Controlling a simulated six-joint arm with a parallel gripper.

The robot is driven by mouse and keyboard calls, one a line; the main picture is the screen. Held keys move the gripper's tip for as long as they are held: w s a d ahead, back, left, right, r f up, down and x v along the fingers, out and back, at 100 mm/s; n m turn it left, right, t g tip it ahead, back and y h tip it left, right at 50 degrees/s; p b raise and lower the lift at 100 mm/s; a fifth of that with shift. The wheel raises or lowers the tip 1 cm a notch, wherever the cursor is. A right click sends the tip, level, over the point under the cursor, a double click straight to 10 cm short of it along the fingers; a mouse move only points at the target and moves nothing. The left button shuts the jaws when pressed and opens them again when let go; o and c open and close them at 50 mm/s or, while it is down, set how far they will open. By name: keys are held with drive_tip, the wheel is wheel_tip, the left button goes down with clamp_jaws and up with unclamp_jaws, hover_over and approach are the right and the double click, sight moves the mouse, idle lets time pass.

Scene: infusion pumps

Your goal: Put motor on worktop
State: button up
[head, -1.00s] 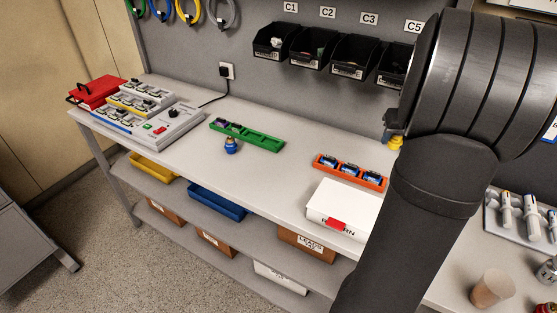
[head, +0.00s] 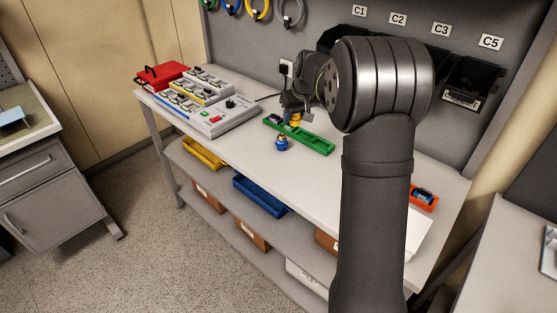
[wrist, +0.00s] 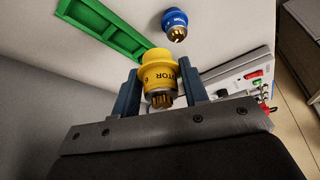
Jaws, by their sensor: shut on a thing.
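My gripper (wrist: 161,92) is shut on a yellow motor (wrist: 158,72), its label partly readable and its brass-coloured gear end toward the wrist camera. In the head view the yellow motor (head: 295,120) shows below my gripper, over the back part of the green tray; whether it touches anything is unclear. A blue motor (head: 281,143) stands on the worktop (head: 310,172) in front of the green tray (head: 318,144). The blue motor also shows in the wrist view (wrist: 176,20), apart from the yellow one.
A grey test station (head: 212,122) with a red case (head: 160,75) is at the worktop's left. A white socket (head: 286,67) and black bins (head: 470,85) are on the back panel. An orange tray (head: 424,200) is at right. Bare worktop lies in front of the green tray.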

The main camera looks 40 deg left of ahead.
drive_tip(key=s+a, duration=0.3)
drive_tip(key=a, duration=0.1)
hover_over(246, 144)
drive_tip(key=d, duration=0.1)
drive_tip(key=shift+n, duration=0.3)
wheel_tip(246, 144, down, 7)
drive_tip(key=shift+s+d+f, duration=0.1)
drive_tip(key=shift+s+d, duration=0.05)
drive_tip(key=shift+f, duration=2)
drive_tip(key=shift+f, duration=0.2)
drive_tip(key=o, duration=1.1)
drive_tip(key=shift+c, duration=0.2)
